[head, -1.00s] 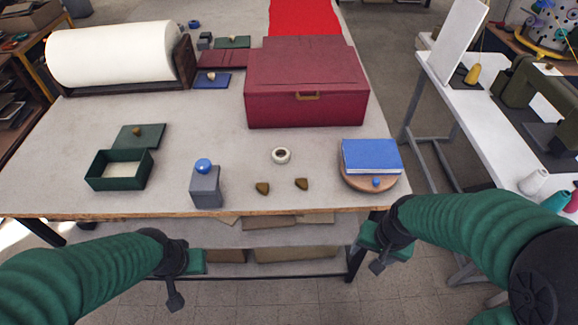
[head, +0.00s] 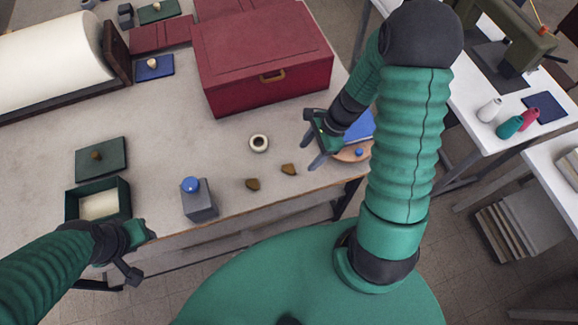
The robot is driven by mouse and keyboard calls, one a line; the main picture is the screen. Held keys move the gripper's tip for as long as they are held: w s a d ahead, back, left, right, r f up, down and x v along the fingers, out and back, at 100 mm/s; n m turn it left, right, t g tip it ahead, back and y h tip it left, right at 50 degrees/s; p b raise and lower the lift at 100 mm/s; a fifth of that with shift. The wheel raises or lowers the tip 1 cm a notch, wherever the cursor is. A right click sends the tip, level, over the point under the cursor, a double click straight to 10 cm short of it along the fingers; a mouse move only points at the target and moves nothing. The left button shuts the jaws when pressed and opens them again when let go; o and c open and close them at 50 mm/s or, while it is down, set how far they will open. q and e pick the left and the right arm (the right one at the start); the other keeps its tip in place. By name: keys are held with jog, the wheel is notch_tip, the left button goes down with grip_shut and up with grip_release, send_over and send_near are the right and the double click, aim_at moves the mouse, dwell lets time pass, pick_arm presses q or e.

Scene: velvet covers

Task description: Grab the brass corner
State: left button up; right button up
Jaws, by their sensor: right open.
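Two small brass corners lie on the grey table near its front edge, the left one (head: 252,184) and the right one (head: 289,169), a short gap apart. My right gripper (head: 310,154) is open and empty, with its fingers above the table to the right of the right brass corner, apart from it. My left gripper (head: 137,254) is low at the left, by the table's front edge and away from both corners; its jaws do not show clearly.
A white tape roll (head: 259,143) lies behind the corners. A grey block with a blue ball (head: 199,200) stands left of them. A red box (head: 263,62) is behind. A blue book (head: 360,127) and round wooden board (head: 352,153) are partly hidden by my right arm. An open green box (head: 121,197) is left.

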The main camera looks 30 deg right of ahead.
aim_at(293, 168)
jog(key=f, duration=0.1)
jog(key=w+a+f, duration=0.1)
jog(key=a+f, duration=0.1)
jog(key=f, duration=0.1)
jog(key=shift+w+a, duration=0.1)
jog(key=shift+w, duration=0.3)
jog(key=x, duration=0.4)
jog(key=shift+r+p, duration=0.1)
jog(key=shift+p, duration=0.3)
jog(key=shift+f, duration=0.3)
pick_arm(q)
jog(key=shift+w+a+r, duration=0.1)
jog(key=shift+w+r, duration=0.1)
jog(key=shift+w, duration=0.25)
pick_arm(e)
jog(key=shift+f, duration=0.1)
jog(key=c, duration=0.9)
pick_arm(q)
jog(key=shift+a, duration=0.15)
pick_arm(e)
grip_shut()
